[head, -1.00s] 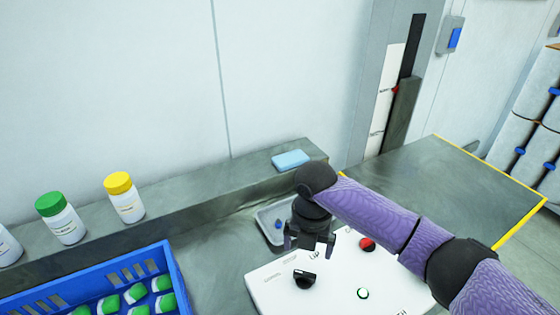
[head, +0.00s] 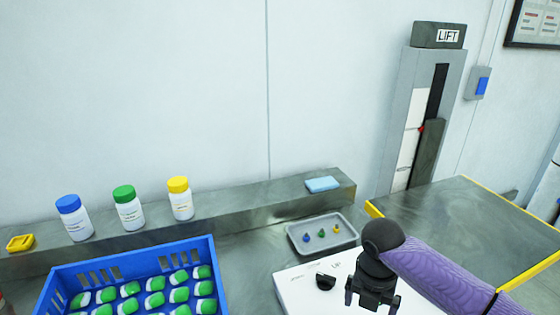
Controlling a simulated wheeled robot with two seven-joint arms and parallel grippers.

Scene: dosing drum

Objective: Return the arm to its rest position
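My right arm comes in from the right in the head view, in a purple sleeve. My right gripper (head: 372,297) points down above the white control panel (head: 300,295), with its two fingers apart and nothing seen between them. A black knob (head: 325,281) on the panel shows to the left of the gripper. The rest of the panel is hidden by the gripper or cut off by the lower edge. My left gripper is not in view.
A blue crate (head: 133,255) with green-and-white items stands at lower left. Blue-, green- and yellow-capped bottles (head: 128,210) and a blue sponge (head: 322,184) stand on the ledge. A grey tray (head: 349,236) holds three small coloured pieces. The lift (head: 423,120) stands at the back right.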

